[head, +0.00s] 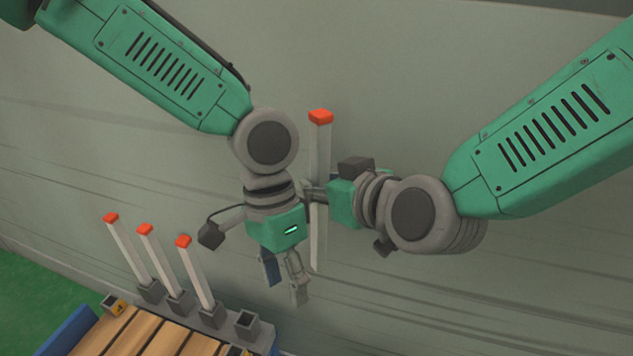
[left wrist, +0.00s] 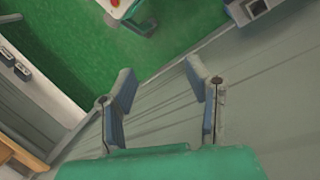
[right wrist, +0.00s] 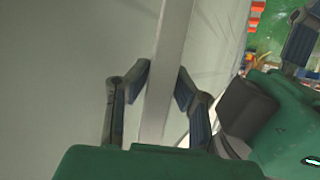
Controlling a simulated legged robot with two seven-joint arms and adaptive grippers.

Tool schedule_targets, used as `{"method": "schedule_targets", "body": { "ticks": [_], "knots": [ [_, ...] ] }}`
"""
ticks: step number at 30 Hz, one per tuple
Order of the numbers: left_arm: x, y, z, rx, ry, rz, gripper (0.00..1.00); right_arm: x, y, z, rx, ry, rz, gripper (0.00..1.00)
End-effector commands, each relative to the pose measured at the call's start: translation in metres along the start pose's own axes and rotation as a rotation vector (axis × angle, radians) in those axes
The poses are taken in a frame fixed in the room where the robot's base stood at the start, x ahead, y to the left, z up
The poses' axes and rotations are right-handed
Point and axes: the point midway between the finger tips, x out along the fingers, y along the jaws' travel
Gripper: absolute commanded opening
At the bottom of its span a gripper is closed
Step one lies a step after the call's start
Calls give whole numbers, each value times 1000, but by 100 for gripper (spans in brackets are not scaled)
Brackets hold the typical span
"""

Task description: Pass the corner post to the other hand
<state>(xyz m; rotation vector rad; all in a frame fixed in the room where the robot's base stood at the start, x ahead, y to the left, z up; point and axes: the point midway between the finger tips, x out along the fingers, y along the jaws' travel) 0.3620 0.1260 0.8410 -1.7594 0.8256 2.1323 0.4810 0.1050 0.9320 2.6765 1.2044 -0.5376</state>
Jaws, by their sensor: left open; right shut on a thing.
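A pale corner post with a red-orange cap (head: 320,165) stands nearly upright in the middle of the head view. My right gripper (head: 317,190) is shut on it around mid-length, coming from the right. In the right wrist view the post (right wrist: 172,60) runs between the two blue finger pads (right wrist: 163,88). My left gripper (head: 284,285) is open and empty, pointing down just left of the post's lower end. In the left wrist view its fingers (left wrist: 160,92) are spread with nothing between them.
Three similar red-capped posts (head: 159,258) stand in grey sockets at lower left. An empty grey socket (head: 247,324) is to their right. A wooden slatted platform (head: 140,335) lies below them. A grey wall (head: 500,290) fills the background. Green floor (head: 40,300) shows at far left.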

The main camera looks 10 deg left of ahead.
Motion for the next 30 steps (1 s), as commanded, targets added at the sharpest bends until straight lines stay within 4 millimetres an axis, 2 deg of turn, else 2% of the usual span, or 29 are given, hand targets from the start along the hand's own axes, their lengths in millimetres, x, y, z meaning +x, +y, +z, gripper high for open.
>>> {"method": "schedule_targets", "body": {
  "ticks": [1,6,9,13,16,21,25,30],
  "knots": [
    [32,2,7,-33,-12,44,44,0,0,0,1,1,1,0],
    [122,-1,35,-188,22,147,44,1,0,-1,-1,1,1,0],
    [169,-13,60,-300,57,146,44,1,-1,-1,-2,0,1,0],
    [217,-40,100,-430,113,67,44,1,-1,-1,-2,0,1,0],
    [238,-65,131,-492,153,-29,44,1,-1,-1,-2,0,1,0],
    [249,-98,169,-532,201,-175,44,1,-1,-1,-1,0,1,0],
    [250,-110,182,-537,220,-236,44,0,0,-1,0,1,1,0],
    [249,-114,184,-537,227,-251,44,1,0,-1,0,1,1,0]
  ]
}}
